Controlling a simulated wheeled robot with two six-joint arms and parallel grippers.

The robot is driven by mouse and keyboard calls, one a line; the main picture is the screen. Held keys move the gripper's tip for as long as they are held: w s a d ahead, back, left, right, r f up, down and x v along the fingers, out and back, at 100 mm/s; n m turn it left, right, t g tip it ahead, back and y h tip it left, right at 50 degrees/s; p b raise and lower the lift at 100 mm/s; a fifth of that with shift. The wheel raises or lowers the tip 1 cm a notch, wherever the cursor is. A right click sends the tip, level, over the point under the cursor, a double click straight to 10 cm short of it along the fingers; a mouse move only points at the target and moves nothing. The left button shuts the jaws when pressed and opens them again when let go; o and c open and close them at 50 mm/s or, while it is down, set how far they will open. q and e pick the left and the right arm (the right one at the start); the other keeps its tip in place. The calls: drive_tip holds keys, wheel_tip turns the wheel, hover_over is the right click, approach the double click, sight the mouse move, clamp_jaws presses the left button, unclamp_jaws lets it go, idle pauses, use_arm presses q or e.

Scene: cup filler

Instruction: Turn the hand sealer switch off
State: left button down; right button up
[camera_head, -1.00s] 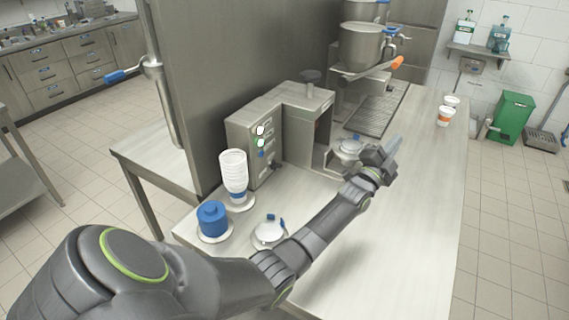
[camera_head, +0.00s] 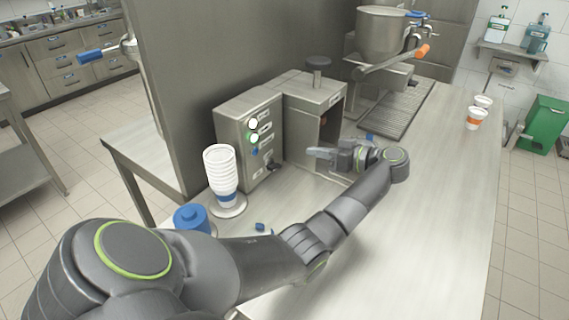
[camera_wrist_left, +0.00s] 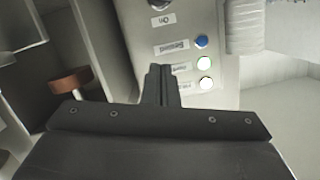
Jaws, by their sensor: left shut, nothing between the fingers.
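The hand sealer (camera_head: 312,100) is a steel box machine on the counter. Its front panel (camera_head: 250,137) carries a white light, a green light, a blue button and a dark switch (camera_head: 273,165) low down. In the left wrist view the panel (camera_wrist_left: 190,25) appears upside down, with both lights lit. A dark knob (camera_wrist_left: 159,4), partly cut off at the top edge, sits by an "On" label; its setting is unclear. My left gripper (camera_head: 312,153) is shut and empty, right of the panel and apart from the switch. Its closed fingers (camera_wrist_left: 160,84) point toward the panel.
A steel hopper machine (camera_head: 385,32) and a drip grate (camera_head: 398,108) are behind. Two cups (camera_head: 475,118) stand at the far right. The counter's right side is clear.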

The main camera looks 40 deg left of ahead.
use_arm(q)
drive_tip(key=p, duration=0.2)
hover_over(275, 167)
drive_tip(key=w+d, duration=0.1)
drive_tip(key=w, duration=0.1)
drive_tip(key=f, duration=0.2)
drive_tip(key=shift+s+d+f, duration=0.15)
drive_tip(key=shift+d+f, duration=0.05)
drive_tip(key=shift+f, duration=0.1)
drive_tip(key=f, duration=0.2)
drive_tip(key=shift+s+d+f, duration=0.3)
drive_tip(key=shift+s+f, duration=0.05)
drive_tip(key=shift+s, duration=0.05)
drive_tip(key=shift+s+f, duration=0.2)
drive_tip(key=shift+f, duration=0.4)
